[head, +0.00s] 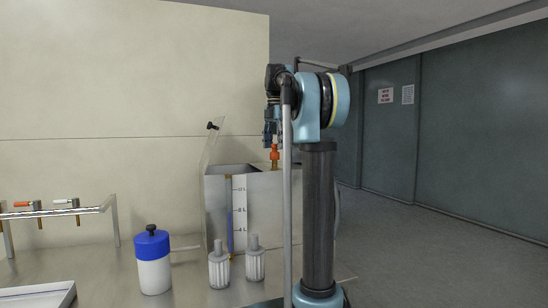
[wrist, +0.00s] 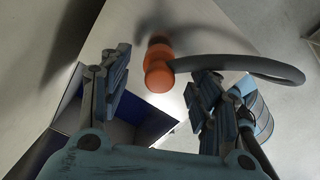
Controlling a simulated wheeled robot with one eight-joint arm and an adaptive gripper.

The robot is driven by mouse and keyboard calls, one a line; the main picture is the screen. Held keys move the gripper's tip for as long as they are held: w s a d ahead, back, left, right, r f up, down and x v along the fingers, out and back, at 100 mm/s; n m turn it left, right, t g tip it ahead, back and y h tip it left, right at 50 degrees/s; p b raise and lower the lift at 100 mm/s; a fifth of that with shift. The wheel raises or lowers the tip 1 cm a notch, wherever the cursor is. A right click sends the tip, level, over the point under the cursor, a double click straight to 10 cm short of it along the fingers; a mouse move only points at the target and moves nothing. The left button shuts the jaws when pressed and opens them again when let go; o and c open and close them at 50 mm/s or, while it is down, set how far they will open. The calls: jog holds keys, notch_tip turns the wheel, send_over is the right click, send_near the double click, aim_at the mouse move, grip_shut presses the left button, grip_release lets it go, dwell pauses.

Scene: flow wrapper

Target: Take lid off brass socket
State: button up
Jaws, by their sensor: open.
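The orange lid (head: 275,152) stands upright on the small brass socket (head: 275,164) at the top of the steel tank in the head view. In the wrist view the orange lid (wrist: 158,76) shows between and just beyond the fingertips, and the socket beneath is hard to make out. My gripper (head: 271,140) is above the lid in the head view, partly hidden by a grey upright bar. In the wrist view my gripper (wrist: 163,80) is open, with one finger either side of the lid and no clear contact.
The steel tank (head: 262,205) has a litre scale and a raised clear panel (head: 213,150) at its left. A blue-capped white bottle (head: 154,275) and two ribbed pale parts (head: 219,270) stand in front. A dark curved tube (wrist: 245,66) passes beside the lid. A rack (head: 60,211) stands left.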

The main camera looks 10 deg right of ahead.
aim_at(275, 150)
jog(key=shift+a+f, duration=0.1)
jog(key=shift+f, duration=1.65)
jog(key=shift+c, duration=0.2)
jog(key=c, duration=1.2)
jog(key=shift+c, duration=0.2)
